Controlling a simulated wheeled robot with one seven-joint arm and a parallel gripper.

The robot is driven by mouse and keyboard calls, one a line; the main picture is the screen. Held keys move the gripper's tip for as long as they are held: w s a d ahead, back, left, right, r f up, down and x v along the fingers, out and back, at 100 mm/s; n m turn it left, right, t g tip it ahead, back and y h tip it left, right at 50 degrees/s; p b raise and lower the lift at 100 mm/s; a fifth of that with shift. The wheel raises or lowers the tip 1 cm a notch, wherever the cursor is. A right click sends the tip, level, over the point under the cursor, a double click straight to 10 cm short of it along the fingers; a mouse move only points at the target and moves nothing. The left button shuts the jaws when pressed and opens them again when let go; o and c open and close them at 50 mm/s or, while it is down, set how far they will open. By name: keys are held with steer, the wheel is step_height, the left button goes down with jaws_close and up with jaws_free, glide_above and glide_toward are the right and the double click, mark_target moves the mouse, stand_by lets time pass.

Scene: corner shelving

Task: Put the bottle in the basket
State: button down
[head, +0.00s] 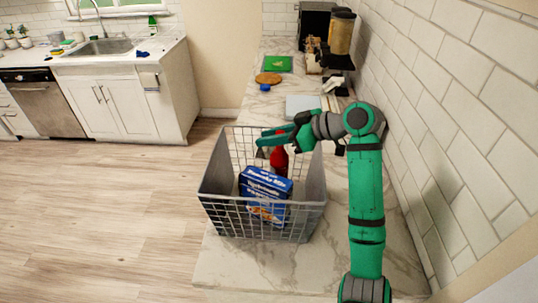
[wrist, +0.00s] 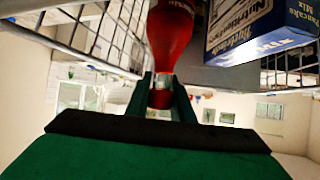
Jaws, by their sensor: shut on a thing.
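A red bottle (head: 279,162) is upright inside the wire basket (head: 228,218), behind a blue box, which hides its lower part. My gripper (head: 268,141) reaches over the basket from the right and is shut on the top of the bottle. In the wrist view my gripper's fingers (wrist: 162,95) close around the narrow neck of the red bottle (wrist: 170,40). I cannot tell whether the bottle touches the basket floor.
The blue pancake mix box (head: 264,190) stands in the basket and also shows in the wrist view (wrist: 260,28). The basket sits on the marble counter (head: 245,265). A green cutting board (head: 278,64), a coffee machine (head: 340,35) and small items lie farther back. A tiled wall (head: 470,110) bounds the right.

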steer(key=shift+f, duration=2.2)
steer(key=c, duration=1.5)
jaws_free()
steer(key=shift+f, duration=0.15)
steer(key=shift+c, duration=0.2)
steer(key=shift+s+d+r, duration=0.1)
steer(key=shift+d+r, duration=0.15)
steer(key=v, duration=1.1)
steer(key=shift+d, duration=0.2)
steer(key=shift+r, duration=0.1)
